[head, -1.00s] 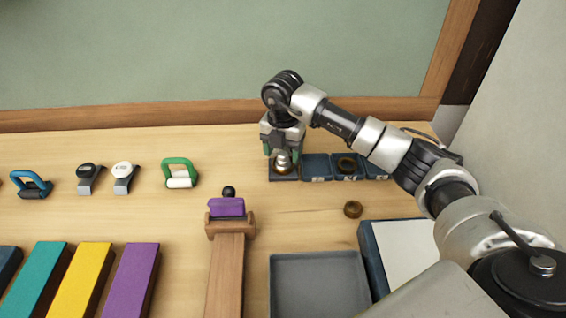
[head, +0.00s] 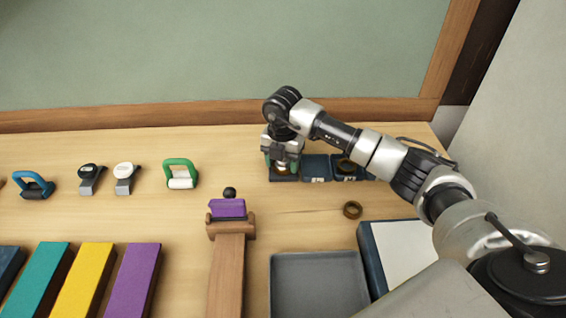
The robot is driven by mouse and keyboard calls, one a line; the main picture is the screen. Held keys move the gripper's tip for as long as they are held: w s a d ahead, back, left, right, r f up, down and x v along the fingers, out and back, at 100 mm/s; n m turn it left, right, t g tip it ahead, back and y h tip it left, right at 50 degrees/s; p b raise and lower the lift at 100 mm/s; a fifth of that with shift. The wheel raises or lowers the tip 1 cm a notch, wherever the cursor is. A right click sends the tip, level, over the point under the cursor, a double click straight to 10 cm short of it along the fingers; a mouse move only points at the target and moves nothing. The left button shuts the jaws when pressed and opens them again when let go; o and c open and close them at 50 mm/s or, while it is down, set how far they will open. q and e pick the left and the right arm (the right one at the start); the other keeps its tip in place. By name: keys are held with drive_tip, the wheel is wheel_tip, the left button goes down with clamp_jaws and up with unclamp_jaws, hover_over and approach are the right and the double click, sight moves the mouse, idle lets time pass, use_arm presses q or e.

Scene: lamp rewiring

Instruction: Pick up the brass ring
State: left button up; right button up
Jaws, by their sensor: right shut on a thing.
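A brass ring (head: 283,170) shows low between the jaws of my right gripper (head: 282,167), at the leftmost of a row of small dark blue bins (head: 283,178). The gripper points straight down and is shut on the ring; its fingers and body hide much of it. A darker brown-brass ring (head: 352,210) lies loose on the table in front of the bins. Another dark ring (head: 346,165) sits in a bin farther right. My left gripper is not in view.
A grey tray (head: 320,256) and a white-topped blue pad (head: 402,252) lie at the front right. A wooden stand with a purple block (head: 228,208) is left of the tray. Green (head: 181,165) and blue (head: 34,185) handled items stand farther left. Open table surrounds the loose ring.

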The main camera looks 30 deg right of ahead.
wheel_tip(320, 180, up, 4)
drive_tip(key=shift+r+b, duration=0.1)
drive_tip(key=shift+b, duration=0.4)
drive_tip(key=s+d+r+b, duration=0.2)
drive_tip(key=s+d+r, duration=0.4)
drive_tip(key=s+d, duration=0.2)
drive_tip(key=shift+d+r, duration=0.2)
drive_tip(key=shift+r, duration=0.15)
